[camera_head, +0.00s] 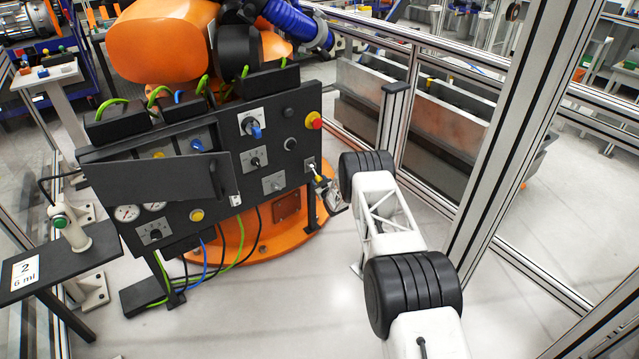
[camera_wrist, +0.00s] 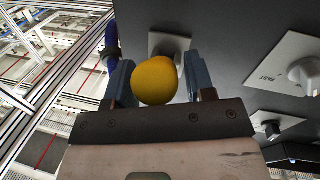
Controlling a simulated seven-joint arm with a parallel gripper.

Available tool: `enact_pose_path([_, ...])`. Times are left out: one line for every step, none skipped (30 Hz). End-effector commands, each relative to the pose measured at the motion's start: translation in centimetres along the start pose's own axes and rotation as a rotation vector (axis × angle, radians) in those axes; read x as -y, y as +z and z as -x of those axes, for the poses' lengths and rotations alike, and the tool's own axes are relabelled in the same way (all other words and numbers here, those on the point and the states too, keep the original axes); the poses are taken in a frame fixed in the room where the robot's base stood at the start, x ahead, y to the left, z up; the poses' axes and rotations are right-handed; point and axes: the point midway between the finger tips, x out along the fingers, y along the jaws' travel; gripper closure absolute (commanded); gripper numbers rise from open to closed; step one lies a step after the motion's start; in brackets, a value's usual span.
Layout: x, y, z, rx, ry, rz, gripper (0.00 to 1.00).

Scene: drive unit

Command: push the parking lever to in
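A yellow ball knob (camera_wrist: 156,80) sits between the two fingers of my gripper (camera_wrist: 158,82) in the wrist view. It looks like the end of the parking lever. A light square plate (camera_wrist: 181,44) on the panel shows behind it. The fingers stand apart, one at each side of the ball. I cannot tell whether they touch or grip it. In the head view my gripper (camera_head: 324,184) is at the panel's lower right edge, at a small light plate (camera_head: 309,164). The lever's shaft and its in mark are hidden or too small to read.
The dark control panel (camera_head: 290,98) carries a red button (camera_head: 314,121), a blue knob (camera_head: 251,127) and other switches. In the wrist view a white dial (camera_wrist: 305,74) lies right of my gripper. An open dark cover (camera_head: 150,178) sticks out at left. Frame posts (camera_head: 510,130) stand at right.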

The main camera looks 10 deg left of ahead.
Motion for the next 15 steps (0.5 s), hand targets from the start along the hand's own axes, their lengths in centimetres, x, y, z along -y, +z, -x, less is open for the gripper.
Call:
enact_pose_path([0.00, 0.00, 0.00, 0.000, 0.000, 0.000, 0.58])
enact_pose_path([0.00, 0.00, 0.01, 0.000, 0.000, 0.000, 0.63])
enact_pose_path([-0.01, 0.00, 0.01, 0.000, 0.000, 0.000, 0.69])
enact_pose_path([-0.01, 0.00, 0.01, 0.000, 0.000, 0.000, 0.74])
enact_pose_path([0.00, 0.00, 0.01, 0.000, 0.000, 0.000, 0.78])
enact_pose_path([0.00, 0.00, 0.01, 0.000, 0.000, 0.000, 0.84])
enact_pose_path([0.01, 0.00, 0.01, 0.000, 0.000, 0.000, 0.89])
enact_pose_path([0.01, 0.00, 0.01, 0.000, 0.000, 0.000, 0.94])
enact_pose_path([0.02, 0.01, 0.01, 0.000, 0.000, 0.000, 1.00])
enact_pose_path([0.02, 0.01, 0.01, 0.000, 0.000, 0.000, 1.00])
enact_pose_path([0.03, 0.01, 0.02, 0.000, 0.000, 0.000, 1.00])
enact_pose_path([0.03, 0.01, 0.02, 0.000, 0.000, 0.000, 1.00])
enact_pose_path([0.03, 0.00, 0.02, 0.000, 0.000, 0.000, 1.00])
enact_pose_path([0.03, 0.00, 0.02, 0.001, -0.001, 0.000, 1.00])
enact_pose_path([0.03, -0.02, 0.02, 0.002, -0.001, 0.000, 1.00])
